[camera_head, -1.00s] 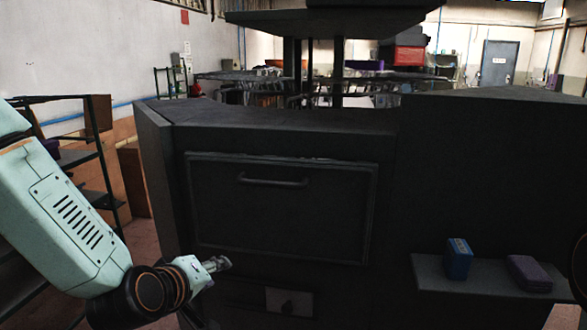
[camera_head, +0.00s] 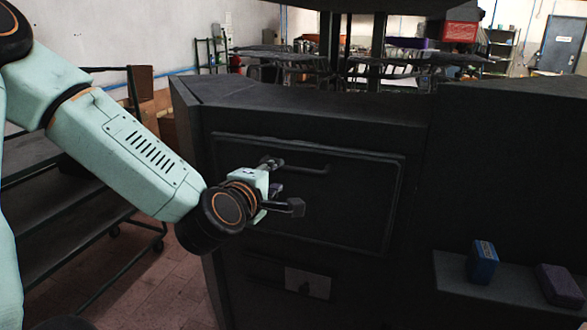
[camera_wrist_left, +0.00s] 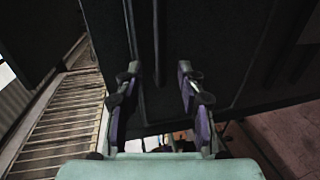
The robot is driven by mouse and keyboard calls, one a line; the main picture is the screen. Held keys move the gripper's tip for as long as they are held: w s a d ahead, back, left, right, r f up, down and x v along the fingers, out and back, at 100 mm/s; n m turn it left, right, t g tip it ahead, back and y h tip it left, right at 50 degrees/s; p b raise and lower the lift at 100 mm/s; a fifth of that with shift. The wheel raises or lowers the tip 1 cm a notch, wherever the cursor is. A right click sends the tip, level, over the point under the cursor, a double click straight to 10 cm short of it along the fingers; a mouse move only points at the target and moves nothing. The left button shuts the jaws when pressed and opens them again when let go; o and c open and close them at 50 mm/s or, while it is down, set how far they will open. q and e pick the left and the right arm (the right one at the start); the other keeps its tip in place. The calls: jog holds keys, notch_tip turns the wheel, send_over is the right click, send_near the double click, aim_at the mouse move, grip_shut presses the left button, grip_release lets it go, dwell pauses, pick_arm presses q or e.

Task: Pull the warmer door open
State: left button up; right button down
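The warmer door (camera_head: 350,205) is a dark framed panel in the front of a black cabinet, and it looks closed. Its dark bar handle (camera_head: 316,171) runs across the upper part. My left gripper (camera_head: 284,185) is in front of the door at the handle's left end, covering part of it. Its fingers are spread apart, one near handle height and one lower. In the left wrist view, the two fingers (camera_wrist_left: 160,85) stand open with a dark bar, likely the handle (camera_wrist_left: 157,45), between their lines. Contact cannot be told. My right gripper is out of view.
A shelf (camera_head: 450,287) on the cabinet's right holds a blue box (camera_head: 482,262) and a purple box (camera_head: 560,285).

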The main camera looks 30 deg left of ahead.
aim_at(286, 170)
pick_arm(q)
jog(key=x, duration=0.7)
jog(key=shift+w+d+f, duration=0.1)
jog(key=shift+d, duration=0.3)
jog(key=shift+w+a, duration=0.1)
jog(key=shift+a, duration=0.5)
jog(key=shift+d, duration=0.2)
jog(key=shift+w+d, duration=0.25)
jog(key=shift+w, duration=0.05)
jog(key=shift+c, duration=1.1)
jog(key=shift+s+a, duration=0.25)
jog(key=shift+a, duration=0.1)
grip_shut()
jog(key=shift+w+d, duration=0.1)
jog(key=shift+f, duration=0.1)
